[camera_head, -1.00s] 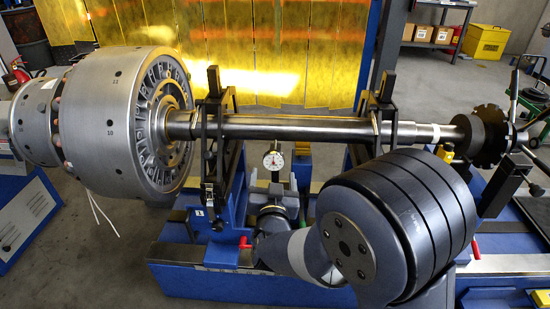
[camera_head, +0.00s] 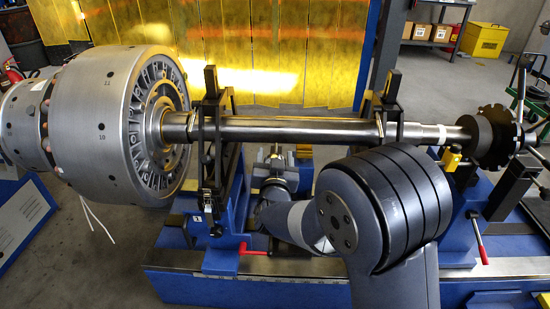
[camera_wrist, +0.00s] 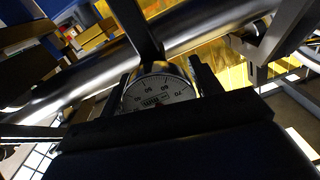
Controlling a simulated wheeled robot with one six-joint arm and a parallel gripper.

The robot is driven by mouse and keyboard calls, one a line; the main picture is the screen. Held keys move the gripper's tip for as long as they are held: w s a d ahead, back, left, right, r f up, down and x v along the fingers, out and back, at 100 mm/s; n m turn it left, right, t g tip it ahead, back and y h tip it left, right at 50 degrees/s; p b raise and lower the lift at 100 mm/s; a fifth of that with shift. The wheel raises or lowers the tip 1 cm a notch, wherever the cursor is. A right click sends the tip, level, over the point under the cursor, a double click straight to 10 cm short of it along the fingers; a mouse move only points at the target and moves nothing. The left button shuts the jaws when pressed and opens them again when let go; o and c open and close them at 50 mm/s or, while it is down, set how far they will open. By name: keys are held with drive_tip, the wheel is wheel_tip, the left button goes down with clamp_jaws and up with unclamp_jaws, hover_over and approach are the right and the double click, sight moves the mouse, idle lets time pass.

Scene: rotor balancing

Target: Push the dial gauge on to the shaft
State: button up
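The long steel shaft (camera_head: 300,128) runs across the head view from the big rotor (camera_head: 105,120) on the left. The dial gauge has a round white face (camera_wrist: 157,92), which shows large in the wrist view, close below the shaft (camera_wrist: 190,30). My gripper (camera_wrist: 160,84) has a dark finger on each side of the gauge and looks shut on it. In the head view my gripper (camera_head: 275,170) is just below the shaft; the gauge face cannot be made out there. The gauge's tip is hidden, so I cannot tell whether it touches the shaft.
Black bearing supports (camera_head: 211,140) stand left of my gripper and on the right (camera_head: 390,105). The blue machine bed (camera_head: 230,287) runs below. A slotted disc (camera_head: 492,137) sits at the shaft's right end. Yellow curtains (camera_head: 280,50) hang behind.

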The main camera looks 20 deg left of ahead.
sight(276, 150)
drive_tip(key=c, duration=1)
drive_tip(key=shift+x, duration=1.1)
drive_tip(key=shift+w+a+r, duration=0.1)
drive_tip(key=shift+w, duration=0.4)
drive_tip(key=o, duration=1.4)
drive_tip(key=shift+w, duration=0.1)
drive_tip(key=shift+c, duration=0.2)
drive_tip(key=p+v, duration=0.1)
drive_tip(key=v, duration=0.9)
drive_tip(key=shift+s, duration=0.4)
drive_tip(key=shift+w, duration=0.1)
